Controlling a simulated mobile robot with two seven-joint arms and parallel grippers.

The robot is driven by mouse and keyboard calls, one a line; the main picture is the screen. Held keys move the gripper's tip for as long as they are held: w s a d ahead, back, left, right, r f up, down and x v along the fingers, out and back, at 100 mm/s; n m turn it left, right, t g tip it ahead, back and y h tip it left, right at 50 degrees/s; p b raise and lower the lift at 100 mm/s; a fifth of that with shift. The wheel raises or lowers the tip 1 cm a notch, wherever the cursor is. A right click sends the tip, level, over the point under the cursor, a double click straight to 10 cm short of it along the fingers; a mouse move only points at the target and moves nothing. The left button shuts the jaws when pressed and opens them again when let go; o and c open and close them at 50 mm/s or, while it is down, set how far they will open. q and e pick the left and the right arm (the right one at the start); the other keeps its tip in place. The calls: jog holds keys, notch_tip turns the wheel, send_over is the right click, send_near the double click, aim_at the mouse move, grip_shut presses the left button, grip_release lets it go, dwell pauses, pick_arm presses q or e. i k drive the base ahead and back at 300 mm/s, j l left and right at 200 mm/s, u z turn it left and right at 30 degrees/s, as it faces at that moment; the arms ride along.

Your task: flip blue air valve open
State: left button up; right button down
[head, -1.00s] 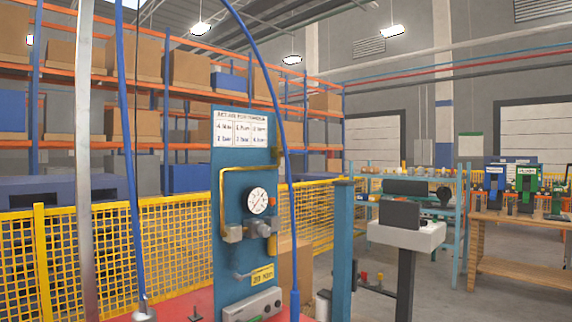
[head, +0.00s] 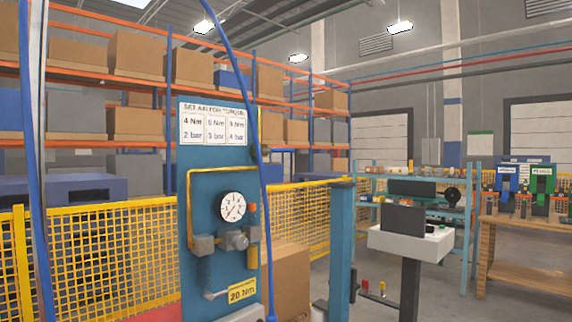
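No blue air valve can be made out for certain. A blue panel (head: 203,170) stands left of centre with a round white pressure gauge (head: 232,206), grey fittings (head: 235,241) below it and a brass-coloured pipe (head: 189,205). An orange-tipped yellow part (head: 253,223) is at the panel's right edge. A blue hose (head: 263,190) runs down in front of the panel's right side. A short grey pipe or lever (head: 212,294) sits by a yellow "20 Nm" tag (head: 242,290). Neither gripper is in view.
A sign (head: 213,125) tops the panel, listing Nm and bar values. A yellow mesh fence (head: 100,255) runs behind it. A grey-topped stand (head: 412,240) and blue post (head: 342,250) are to the right. A wooden workbench (head: 530,262) is far right, with bare floor before it.

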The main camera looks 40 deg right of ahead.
aim_at(266, 149)
jog(key=i+l, duration=0.1)
jog(key=l, duration=0.4)
jog(key=i+l, duration=0.1)
jog(key=l, duration=0.4)
jog(key=i+l, duration=0.15)
jog(key=l, duration=0.35)
jog(key=u, duration=0.05)
